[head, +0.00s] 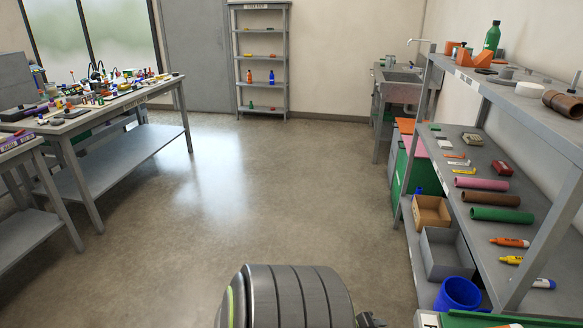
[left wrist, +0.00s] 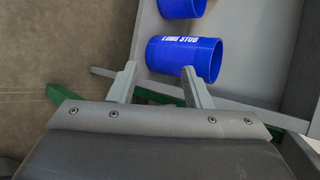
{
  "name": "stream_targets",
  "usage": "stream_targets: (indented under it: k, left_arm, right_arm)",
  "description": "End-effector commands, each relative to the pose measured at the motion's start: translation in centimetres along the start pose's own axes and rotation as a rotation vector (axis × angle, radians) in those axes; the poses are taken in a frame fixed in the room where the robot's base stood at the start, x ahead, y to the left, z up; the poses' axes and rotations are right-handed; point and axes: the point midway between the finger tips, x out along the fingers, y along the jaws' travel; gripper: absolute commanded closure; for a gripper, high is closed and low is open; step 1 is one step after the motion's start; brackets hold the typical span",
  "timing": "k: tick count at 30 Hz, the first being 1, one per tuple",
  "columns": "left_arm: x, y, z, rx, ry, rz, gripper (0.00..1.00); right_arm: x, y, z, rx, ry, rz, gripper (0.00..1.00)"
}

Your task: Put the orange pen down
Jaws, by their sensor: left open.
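An orange pen-like marker (head: 510,242) lies on the middle shelf of the cart at the right in the head view. Another small orange thing (head: 514,325) is cut off at the bottom edge, so I cannot tell what it is. My left gripper (left wrist: 159,69) is open in the left wrist view, with no pen between its fingers. My right gripper is not in view.
The cart's middle shelf (head: 484,155) also holds a yellow marker (head: 510,260) and pink, brown and green pipes. A blue cup (head: 458,294) and a grey bin (head: 445,254) stand below. A cluttered workbench (head: 122,102) is at the left. The floor between is clear.

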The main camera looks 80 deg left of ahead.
Motion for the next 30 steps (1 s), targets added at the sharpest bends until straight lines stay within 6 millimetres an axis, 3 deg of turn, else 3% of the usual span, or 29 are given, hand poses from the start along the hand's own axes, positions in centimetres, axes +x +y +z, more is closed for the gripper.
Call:
stream_targets:
  k: [1, 3, 6, 9, 12, 15, 18, 30]
  left_arm:
    - [-0.6, 5.4, -2.2, -0.217, -0.034, 0.103, 0.56]
    - [-2.0, 11.7, -5.2, -0.491, -0.096, 0.231, 0.56]
    - [-5.1, 19.7, -10.3, -0.839, -0.203, 0.406, 0.56]
    - [-8.7, 25.6, -15.5, -1.11, -0.317, 0.555, 0.56]
    - [-11.9, 29.4, -19.8, -1.298, -0.417, 0.666, 0.56]
    - [-14.0, 31.3, -22.4, -1.407, -0.486, 0.732, 0.56]
    - [-15.0, 32.2, -23.6, -1.457, -0.521, 0.762, 0.51]
    - [-15.1, 31.7, -23.6, -1.463, -0.524, 0.762, 0.51]
  right_arm:
    - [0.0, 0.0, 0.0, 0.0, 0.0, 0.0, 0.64]
    - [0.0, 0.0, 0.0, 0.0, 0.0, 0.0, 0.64]
    - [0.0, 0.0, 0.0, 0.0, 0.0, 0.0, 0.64]
    - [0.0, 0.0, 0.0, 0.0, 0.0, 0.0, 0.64]
    - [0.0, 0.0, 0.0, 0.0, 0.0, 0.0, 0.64]
    - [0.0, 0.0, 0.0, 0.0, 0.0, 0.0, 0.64]
    - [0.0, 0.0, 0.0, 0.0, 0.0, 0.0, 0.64]
    - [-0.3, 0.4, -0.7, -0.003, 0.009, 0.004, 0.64]
